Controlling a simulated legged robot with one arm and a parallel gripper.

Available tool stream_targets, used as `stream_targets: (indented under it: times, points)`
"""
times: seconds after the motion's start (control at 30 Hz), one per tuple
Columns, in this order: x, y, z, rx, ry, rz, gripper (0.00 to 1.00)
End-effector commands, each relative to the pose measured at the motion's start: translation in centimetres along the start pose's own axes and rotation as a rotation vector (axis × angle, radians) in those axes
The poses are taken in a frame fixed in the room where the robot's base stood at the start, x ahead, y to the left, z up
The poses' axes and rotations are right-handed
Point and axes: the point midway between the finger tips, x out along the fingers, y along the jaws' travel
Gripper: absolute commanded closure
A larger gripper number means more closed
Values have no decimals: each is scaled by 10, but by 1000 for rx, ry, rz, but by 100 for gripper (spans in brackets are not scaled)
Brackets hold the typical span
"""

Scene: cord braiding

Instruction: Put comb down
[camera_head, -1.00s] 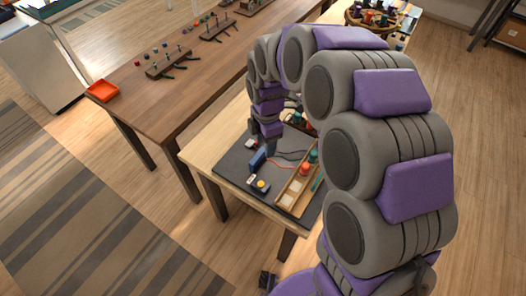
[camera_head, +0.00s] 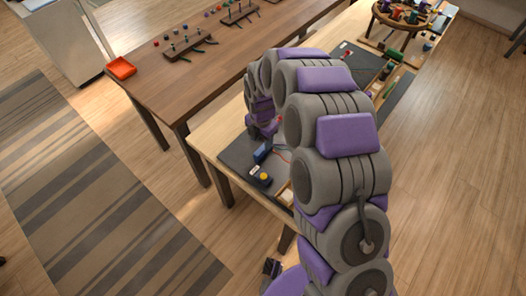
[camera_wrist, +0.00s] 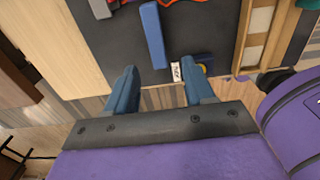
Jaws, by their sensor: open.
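The comb appears as a plain blue bar (camera_wrist: 152,36) on the dark mat (camera_wrist: 105,42) in the wrist view; I cannot make out its teeth. A blue piece, likely the same comb (camera_head: 262,152), shows near the mat's left part in the head view. My gripper (camera_wrist: 162,80) is open, with its two blue fingers spread and nothing between them. The comb lies just beyond the fingertips, apart from them. In the head view my arm hides the gripper's tips and much of the mat.
A dark box with a yellow button (camera_head: 264,180) sits near the mat's front edge. A wooden tray (camera_wrist: 242,35) stands at the right in the wrist view. Red cord (camera_wrist: 184,2) lies past the comb. A brown table (camera_head: 165,85) holds an orange tray (camera_head: 121,68).

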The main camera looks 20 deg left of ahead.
Motion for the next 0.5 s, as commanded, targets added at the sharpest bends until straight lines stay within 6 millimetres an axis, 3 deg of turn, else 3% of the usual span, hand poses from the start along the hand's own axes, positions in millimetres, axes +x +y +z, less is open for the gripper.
stream_targets:
  times: [0.1,0.2,0.5]
  points:
    - [28,1,-2,0,2,-10,47]
    - [42,5,-3,0,-1,-12,47]
    - [65,6,-1,0,-2,-10,47]
